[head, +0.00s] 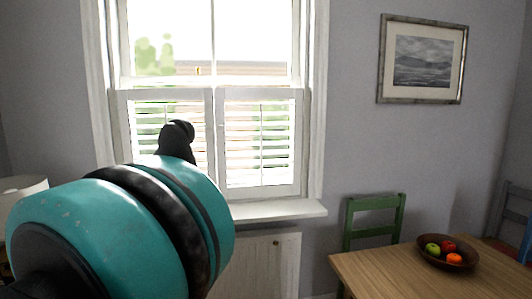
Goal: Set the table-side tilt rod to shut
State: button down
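Two white louvred shutter panels cover the lower half of the window. The right panel (297,143) is on the side of the table. Its tilt rod (261,138) is a thin upright line down the middle of the louvres. The right louvres stand open, with light and greenery showing between them. The left panel (121,125) also has open louvres, and my arm hides part of it. A dark end piece, seemingly my gripper (178,135), shows beyond my teal arm, in front of the left panel. Its fingers cannot be made out, and no contact with the rod shows.
A window sill (270,210) juts out below the shutters, above a white radiator (265,265). A wooden table (385,272) with a fruit bowl (447,257) stands at right, a green chair (373,203) behind it. A framed picture (422,60) hangs on the wall.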

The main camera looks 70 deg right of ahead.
aim_at(251, 191)
jog(key=z, duration=2.45)
